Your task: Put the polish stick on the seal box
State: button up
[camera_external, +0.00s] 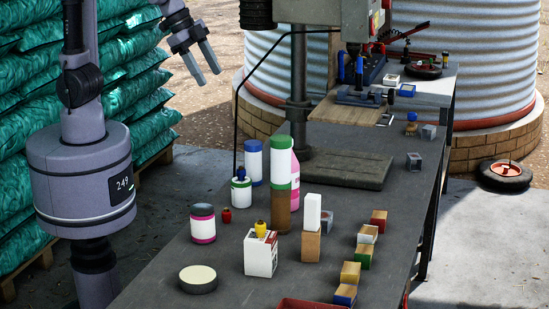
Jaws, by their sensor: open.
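My gripper (207,76) is open and empty, raised at the upper left, well away from the table things. No label tells me which thing is the polish stick. A white upright block (313,210) stands on a tan block (311,245) near the table's middle. A white box with red and dark print (260,254), perhaps the seal box, stands left of them. A small yellow piece (260,229) is on top of that box. Several small two-coloured blocks, such as a red and tan one (378,220), lie in a row to the right.
Tall bottles with green (280,160), blue and pink parts stand behind the box. A pink-banded jar (203,224) and a round tin (198,279) are at left. A red tray (310,304) is at the front edge.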

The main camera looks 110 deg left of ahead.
jog(key=s+a+f, duration=0.1)
jog(key=s, duration=0.7)
jog(key=s+a+f+m, duration=0.1)
jog(key=s+f, duration=0.1)
jog(key=s, duration=0.7)
jog(key=shift+s+a+f+m+t+y, duration=0.15)
jog(key=shift+s+a+m+t+y, duration=0.15)
jog(key=shift+y, duration=0.1)
